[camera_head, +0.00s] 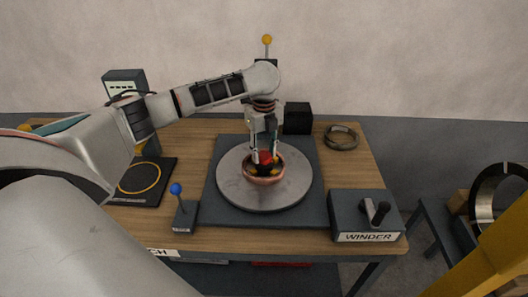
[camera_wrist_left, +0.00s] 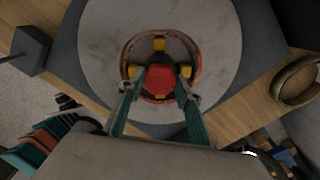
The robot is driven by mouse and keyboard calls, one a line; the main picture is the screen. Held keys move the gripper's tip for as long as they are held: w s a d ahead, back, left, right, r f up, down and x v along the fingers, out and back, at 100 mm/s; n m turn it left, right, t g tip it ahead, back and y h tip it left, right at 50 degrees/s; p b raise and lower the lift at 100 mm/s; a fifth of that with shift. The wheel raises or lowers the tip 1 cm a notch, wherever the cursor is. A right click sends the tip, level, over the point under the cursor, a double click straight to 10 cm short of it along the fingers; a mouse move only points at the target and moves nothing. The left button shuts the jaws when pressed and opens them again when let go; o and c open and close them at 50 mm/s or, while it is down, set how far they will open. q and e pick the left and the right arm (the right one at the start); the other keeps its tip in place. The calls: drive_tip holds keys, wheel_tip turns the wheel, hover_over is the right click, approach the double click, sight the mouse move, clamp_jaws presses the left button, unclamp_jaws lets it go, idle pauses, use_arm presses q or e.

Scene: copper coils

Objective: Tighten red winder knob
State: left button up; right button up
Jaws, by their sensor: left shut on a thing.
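The red knob (camera_head: 265,157) sits at the centre of the copper coil (camera_head: 263,178) on the round grey turntable (camera_head: 233,187). My left gripper (camera_head: 265,156) comes down from above and is shut on the red knob. In the left wrist view the red knob (camera_wrist_left: 160,82) lies between the two fingertips (camera_wrist_left: 158,88). Several yellow blocks (camera_wrist_left: 159,44) surround it inside the coil ring (camera_wrist_left: 197,60). My right gripper is not in view.
A box labelled WINDER (camera_head: 365,222) with a dark crank stands at the front right. A blue-tipped lever (camera_head: 176,189) stands at the front left. A metal ring (camera_head: 341,137) lies at the back right, near a black box (camera_head: 298,118).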

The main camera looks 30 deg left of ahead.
use_arm(q)
drive_tip(key=m, duration=0.3)
drive_tip(key=shift+m, duration=0.3)
drive_tip(key=m, duration=0.4)
drive_tip(key=shift+m, duration=0.3)
drive_tip(key=o, duration=1.1)
